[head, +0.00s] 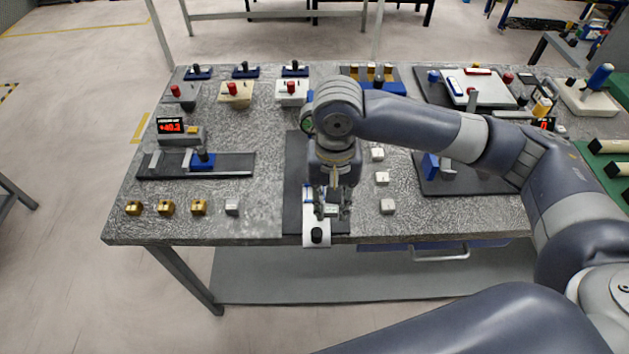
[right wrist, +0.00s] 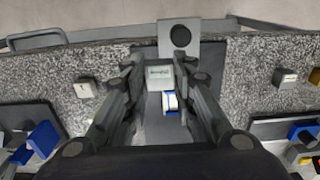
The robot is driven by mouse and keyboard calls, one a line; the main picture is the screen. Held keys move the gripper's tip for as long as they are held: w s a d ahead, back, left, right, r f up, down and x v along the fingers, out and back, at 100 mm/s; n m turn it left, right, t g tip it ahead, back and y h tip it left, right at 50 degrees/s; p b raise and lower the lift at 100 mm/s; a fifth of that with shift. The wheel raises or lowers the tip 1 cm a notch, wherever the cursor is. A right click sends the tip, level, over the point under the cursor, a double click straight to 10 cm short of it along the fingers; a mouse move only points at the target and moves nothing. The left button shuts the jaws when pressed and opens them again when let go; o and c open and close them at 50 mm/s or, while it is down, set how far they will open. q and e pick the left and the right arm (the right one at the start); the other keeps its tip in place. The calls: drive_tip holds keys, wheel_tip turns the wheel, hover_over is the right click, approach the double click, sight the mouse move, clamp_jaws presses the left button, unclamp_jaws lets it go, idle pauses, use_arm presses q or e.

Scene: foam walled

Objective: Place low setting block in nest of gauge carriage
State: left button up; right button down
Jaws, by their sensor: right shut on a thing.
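My right gripper (head: 332,208) points down over the dark middle board (head: 293,180) near the table's front edge. It is shut on a small pale grey block with a label, which shows between the fingertips in the right wrist view (right wrist: 159,74). A white carriage (head: 309,239) with a black knob lies right beside and partly under the gripper, and reaches over the front edge; it also shows in the right wrist view (right wrist: 163,48). I cannot tell whether the block sits in a nest or is just above it. My left gripper is not in view.
Pale blocks (head: 387,206) stand in a column just right of the gripper. A grey block (head: 232,207) and brass blocks (head: 167,207) stand at front left. A gauge display (head: 171,126) and a blue slide (head: 202,160) are at left. Levers and trays line the back.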

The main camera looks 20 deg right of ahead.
drive_tip(key=w, duration=0.5)
drive_tip(key=w+p, duration=0.1)
drive_tip(key=w, duration=0.2)
drive_tip(key=shift+w+a+f, duration=0.2)
drive_tip(key=shift+w+f, duration=0.1)
drive_tip(key=shift+w, duration=0.25)
wheel_tip(320, 180, down, 3)
drive_tip(key=shift+r+p, duration=0.2)
drive_tip(key=shift+p, duration=0.35)
drive_tip(key=shift+f, duration=0.55)
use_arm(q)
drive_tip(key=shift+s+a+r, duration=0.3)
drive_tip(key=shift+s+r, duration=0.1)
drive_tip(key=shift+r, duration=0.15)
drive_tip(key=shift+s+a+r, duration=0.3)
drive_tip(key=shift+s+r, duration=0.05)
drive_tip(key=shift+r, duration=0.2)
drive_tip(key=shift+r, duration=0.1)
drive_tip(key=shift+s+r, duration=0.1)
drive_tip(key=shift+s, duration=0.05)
use_arm(e)
drive_tip(key=shift+f, duration=0.25)
drive_tip(key=shift+f+p, duration=0.35)
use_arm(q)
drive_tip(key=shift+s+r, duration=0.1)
use_arm(e)
drive_tip(key=c, duration=1.3)
unclamp_jaws()
